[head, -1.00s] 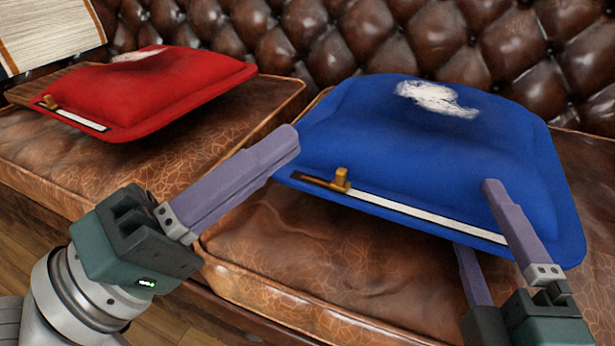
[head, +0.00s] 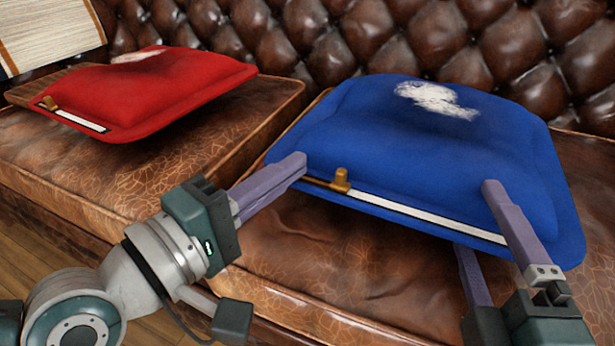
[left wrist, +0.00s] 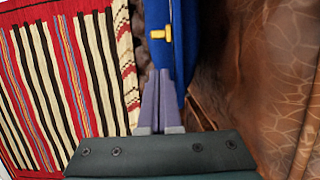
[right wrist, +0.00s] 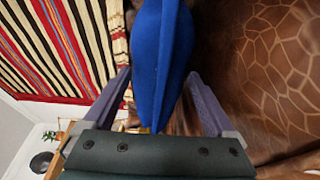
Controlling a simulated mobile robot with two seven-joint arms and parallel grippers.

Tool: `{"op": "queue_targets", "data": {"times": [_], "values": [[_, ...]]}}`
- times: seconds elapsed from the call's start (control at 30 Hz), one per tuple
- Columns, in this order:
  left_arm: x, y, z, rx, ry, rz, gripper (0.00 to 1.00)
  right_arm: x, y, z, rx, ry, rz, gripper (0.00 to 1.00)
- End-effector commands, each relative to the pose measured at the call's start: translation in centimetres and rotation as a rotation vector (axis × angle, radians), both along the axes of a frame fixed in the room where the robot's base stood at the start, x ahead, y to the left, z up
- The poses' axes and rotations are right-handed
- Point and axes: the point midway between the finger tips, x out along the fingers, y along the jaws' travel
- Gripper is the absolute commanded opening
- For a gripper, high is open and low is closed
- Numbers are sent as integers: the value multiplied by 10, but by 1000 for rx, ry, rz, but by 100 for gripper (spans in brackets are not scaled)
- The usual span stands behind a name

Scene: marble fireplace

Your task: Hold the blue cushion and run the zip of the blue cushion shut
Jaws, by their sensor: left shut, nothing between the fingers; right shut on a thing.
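The blue cushion (head: 400,150) lies on the leather seat, its zip edge facing me. The zip (head: 430,215) shows a white strip right of its brass pull tab (head: 341,180) and a dark, brownish stretch to the left. My left gripper (head: 300,163) is shut and empty at the zip's left end, left of the tab and apart from it. The left wrist view shows its fingers (left wrist: 162,75) together below the tab (left wrist: 161,34). My right gripper (head: 478,217) is shut on the blue cushion's right front part, one finger above and one below; the cushion (right wrist: 160,60) hides part of the grip.
A red cushion (head: 150,90) with its own zip lies on the left seat pad. The tufted leather backrest (head: 330,35) rises behind. The seat (head: 270,240) in front of the blue cushion is bare. A striped rug (left wrist: 60,80) shows in the left wrist view.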

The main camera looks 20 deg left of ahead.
Motion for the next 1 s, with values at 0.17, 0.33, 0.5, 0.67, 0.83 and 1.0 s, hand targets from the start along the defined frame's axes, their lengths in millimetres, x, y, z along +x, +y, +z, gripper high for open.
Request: {"op": "queue_targets", "data": {"times": [0.17,0.33,0.5,0.67,0.83,1.0], "values": [[-2,-22,0,-3,2,1,0,0,0,1,0,-1,0,0],[-2,-28,0,1,2,0,0,0,0,0,1,-2,0,0],[-2,-28,0,2,1,0,0,0,0,0,1,-2,0,0],[-2,-30,-1,0,1,0,0,0,0,1,0,-1,0,0],[-3,-58,-1,-7,3,1,0,0,0,0,0,-1,1,0],[-4,-110,-1,-8,4,0,0,0,1,0,0,-1,2,0]]}}
